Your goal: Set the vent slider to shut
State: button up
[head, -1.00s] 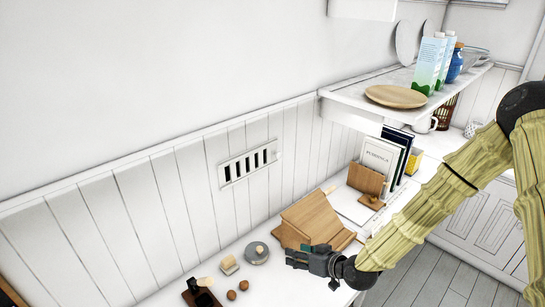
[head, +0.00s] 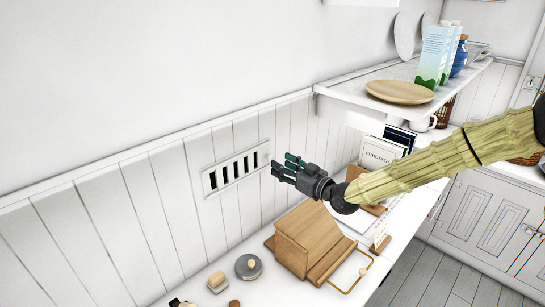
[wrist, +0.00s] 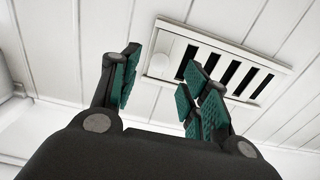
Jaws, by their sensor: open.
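The vent (head: 205,184) is a white plate on the panelled wall with several dark slots showing between white bars. It also shows in the wrist view (wrist: 160,68), ahead of my fingers. I cannot tell whether any finger touches the knob.
Below is a white counter with a wooden box (head: 307,234), a round grey tin (head: 249,267) and small items. A shelf (head: 345,94) with a wooden plate (head: 399,92) and cartons projects at the right, above my arm. The wall left of the vent is clear.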

jog(key=shift+p+x, duration=0.95)
jog(key=shift+x, duration=1.85)
jog(key=shift+c, duration=0.3)
grip_shut()
